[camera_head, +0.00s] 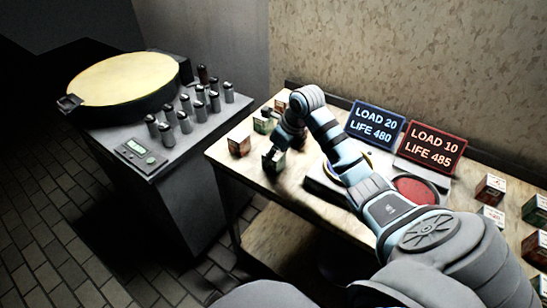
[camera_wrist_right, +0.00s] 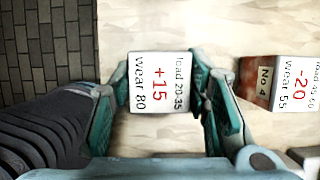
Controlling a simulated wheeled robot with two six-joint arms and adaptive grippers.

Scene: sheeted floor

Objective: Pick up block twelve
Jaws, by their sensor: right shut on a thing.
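My right gripper (camera_head: 275,156) reaches down over the left part of the wooden table in the head view. In the right wrist view its green fingers (camera_wrist_right: 160,88) are shut on a block (camera_wrist_right: 158,82) from both sides. The block's white top reads "+15", "load 20-35" and "wear 80". Its number is not visible, so I cannot tell whether it is block twelve. A brown block marked "No 4" (camera_wrist_right: 262,80), with "-20" and "wear 55" on top, lies apart to the right in that view. My left gripper is not in view.
More blocks stand on the table, one at its left edge (camera_head: 239,147) and several at right (camera_head: 490,188). Signs read "LOAD 20 LIFE 480" (camera_head: 375,124) and "LOAD 10 LIFE 485" (camera_head: 432,148). A red disc (camera_head: 415,189) lies below them. A grey cabinet (camera_head: 190,185) stands left.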

